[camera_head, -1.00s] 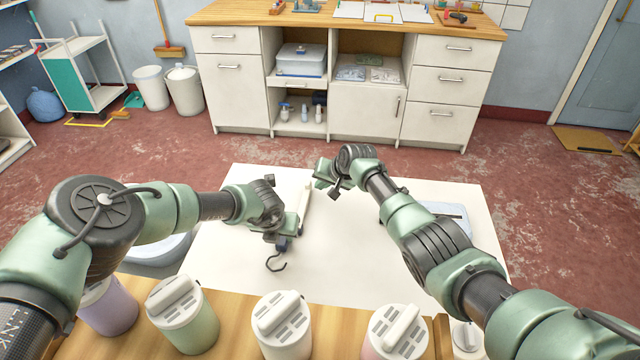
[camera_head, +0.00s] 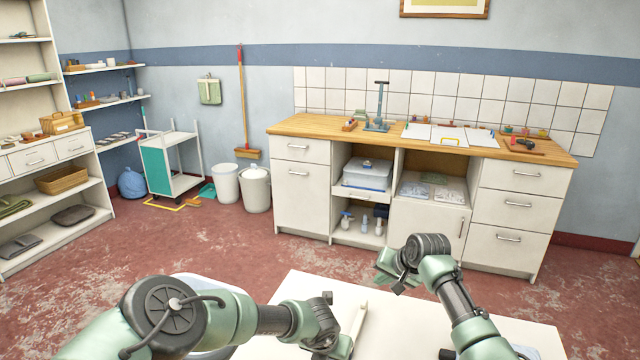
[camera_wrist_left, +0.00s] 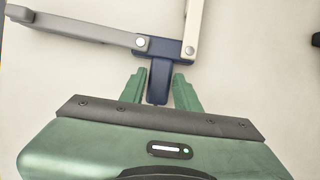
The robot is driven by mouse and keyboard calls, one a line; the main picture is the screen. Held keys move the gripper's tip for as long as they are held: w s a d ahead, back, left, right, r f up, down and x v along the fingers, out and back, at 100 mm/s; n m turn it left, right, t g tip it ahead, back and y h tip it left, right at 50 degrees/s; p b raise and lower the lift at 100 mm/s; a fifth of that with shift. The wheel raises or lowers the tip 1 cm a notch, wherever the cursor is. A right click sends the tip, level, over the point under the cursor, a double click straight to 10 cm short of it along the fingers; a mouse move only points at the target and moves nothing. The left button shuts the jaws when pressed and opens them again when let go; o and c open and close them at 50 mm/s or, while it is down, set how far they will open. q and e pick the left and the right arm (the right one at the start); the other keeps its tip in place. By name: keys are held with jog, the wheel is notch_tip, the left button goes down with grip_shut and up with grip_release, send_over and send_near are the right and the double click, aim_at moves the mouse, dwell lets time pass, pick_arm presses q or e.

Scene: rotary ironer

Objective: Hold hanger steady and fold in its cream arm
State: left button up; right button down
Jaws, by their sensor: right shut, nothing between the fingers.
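The hanger's navy hub (camera_wrist_left: 158,72) is between my left gripper's fingertips (camera_wrist_left: 160,84) in the left wrist view, and the fingers appear shut on its stem. The hanger's grey arm (camera_wrist_left: 85,33) extends left from the hub. Its cream arm (camera_wrist_left: 193,28) points away from the gripper, up out of that view. In the head view, the cream arm (camera_head: 357,325) rises over the white table beside my left gripper (camera_head: 335,345), which is partly cut off by the bottom edge. My right gripper (camera_head: 388,277) is shut and empty, right of and beyond the cream arm's far end, apart from it.
The white table (camera_head: 400,310) has bare surface around the hanger. Red floor separates it from a cabinet (camera_head: 300,205) with a wooden top.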

pick_arm(q)
jog(key=shift+o, duration=1.3)
jog(key=shift+r, duration=0.1)
